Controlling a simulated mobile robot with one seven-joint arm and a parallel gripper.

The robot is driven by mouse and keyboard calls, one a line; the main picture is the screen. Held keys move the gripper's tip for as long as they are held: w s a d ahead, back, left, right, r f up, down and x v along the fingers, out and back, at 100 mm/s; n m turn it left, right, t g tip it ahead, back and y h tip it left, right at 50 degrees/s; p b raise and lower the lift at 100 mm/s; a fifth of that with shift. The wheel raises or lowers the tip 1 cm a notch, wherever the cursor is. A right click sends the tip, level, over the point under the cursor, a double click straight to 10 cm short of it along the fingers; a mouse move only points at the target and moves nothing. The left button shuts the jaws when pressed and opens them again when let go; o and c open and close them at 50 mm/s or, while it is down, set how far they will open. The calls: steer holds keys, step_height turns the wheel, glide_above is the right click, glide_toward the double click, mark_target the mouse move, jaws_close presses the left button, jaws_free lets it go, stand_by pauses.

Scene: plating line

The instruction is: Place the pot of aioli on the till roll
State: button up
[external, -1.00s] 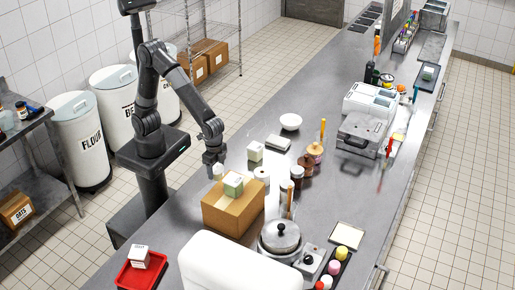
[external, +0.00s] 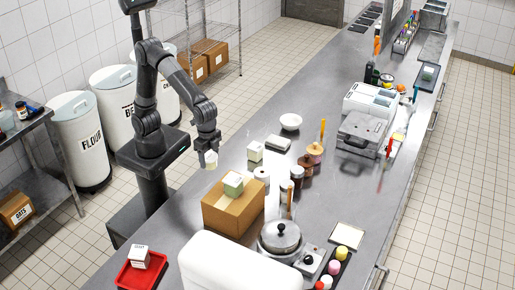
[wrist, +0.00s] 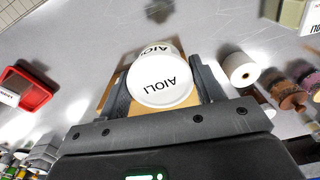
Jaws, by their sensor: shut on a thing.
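The pot of aioli (external: 210,160) is a small white tub. Its white lid, lettered AIOLI, faces the camera in the wrist view (wrist: 161,84). My gripper (external: 208,151) is shut on the pot, with one finger on each side of it, and holds it above the counter behind the cardboard box. The till roll (external: 261,173) is a short white roll on the counter, just behind the box's right side. In the wrist view the till roll (wrist: 240,69) shows a dark core hole and lies to the right of my gripper, apart from it.
A red tray (external: 142,272) lies at front left.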

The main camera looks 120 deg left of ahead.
steer(key=w+a+r, duration=0.3)
steer(key=w+a, duration=0.3)
steer(key=w, duration=0.2)
glide_toward(262, 171)
steer(key=shift+s+d+f+m, duration=0.1)
steer(key=shift+d+f+m, duration=0.15)
steer(key=shift+d+m, duration=0.15)
steer(key=shift+a+f, duration=0.3)
steer(key=shift+f, duration=1.9)
steer(key=shift+f, duration=0.15)
steer(key=o, duration=1)
